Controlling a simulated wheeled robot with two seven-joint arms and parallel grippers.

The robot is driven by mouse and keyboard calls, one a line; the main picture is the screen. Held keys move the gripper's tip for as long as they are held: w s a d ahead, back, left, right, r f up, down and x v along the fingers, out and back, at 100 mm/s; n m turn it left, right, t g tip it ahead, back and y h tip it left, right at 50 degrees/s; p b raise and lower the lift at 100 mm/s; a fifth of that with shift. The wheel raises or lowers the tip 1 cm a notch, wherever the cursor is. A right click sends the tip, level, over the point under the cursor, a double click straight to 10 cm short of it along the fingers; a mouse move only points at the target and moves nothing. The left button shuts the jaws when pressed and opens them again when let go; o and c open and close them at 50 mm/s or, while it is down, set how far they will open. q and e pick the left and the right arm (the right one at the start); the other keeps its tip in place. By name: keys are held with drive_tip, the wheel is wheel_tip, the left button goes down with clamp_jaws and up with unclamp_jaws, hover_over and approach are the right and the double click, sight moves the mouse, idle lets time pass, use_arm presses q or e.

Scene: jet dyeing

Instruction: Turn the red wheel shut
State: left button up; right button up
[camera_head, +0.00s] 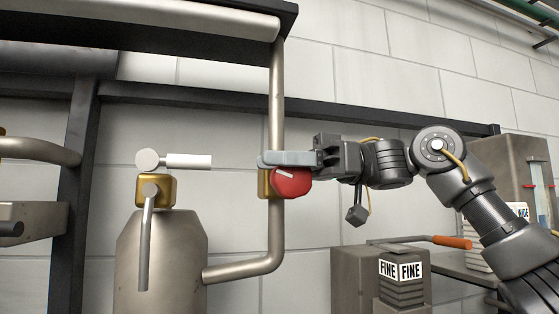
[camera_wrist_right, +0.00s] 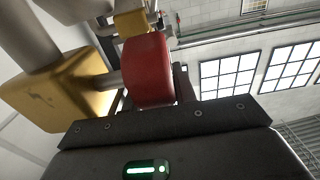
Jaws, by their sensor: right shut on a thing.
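The red wheel (camera_head: 291,183) is mounted on a brass valve body (camera_head: 264,183) on the vertical grey pipe (camera_head: 277,100). A pale mark shows on its face. My right gripper (camera_head: 272,159) reaches in from the right, and its fingers lie at the wheel's upper edge. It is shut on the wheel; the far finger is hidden. In the right wrist view the red wheel (camera_wrist_right: 148,70) stands just beyond the gripper's dark body, with the brass valve (camera_wrist_right: 60,90) to its left. My left gripper is not in view.
Below my right arm are a grey box with FINE labels (camera_head: 400,270) and an orange-handled rod (camera_head: 451,242). A dark rail runs behind.

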drive_tip(key=shift+f+b, duration=0.15)
drive_tip(key=shift+b, duration=0.15)
drive_tip(key=y+b, duration=0.1)
drive_tip(key=b, duration=0.2)
drive_tip(key=g+y+b, duration=0.1)
drive_tip(key=y+b, duration=0.1)
drive_tip(key=b, duration=0.2)
drive_tip(key=shift+w+d, duration=0.15)
drive_tip(key=shift+d, duration=0.25)
drive_tip(key=shift+c, duration=0.2)
drive_tip(key=shift+r+y, duration=0.2)
drive_tip(key=shift+y, duration=0.2)
drive_tip(key=shift+o, duration=0.2)
drive_tip(key=shift+d+r, duration=0.1)
drive_tip(key=shift+r, duration=0.1)
drive_tip(key=o, duration=1)
drive_tip(key=shift+c, duration=0.2)
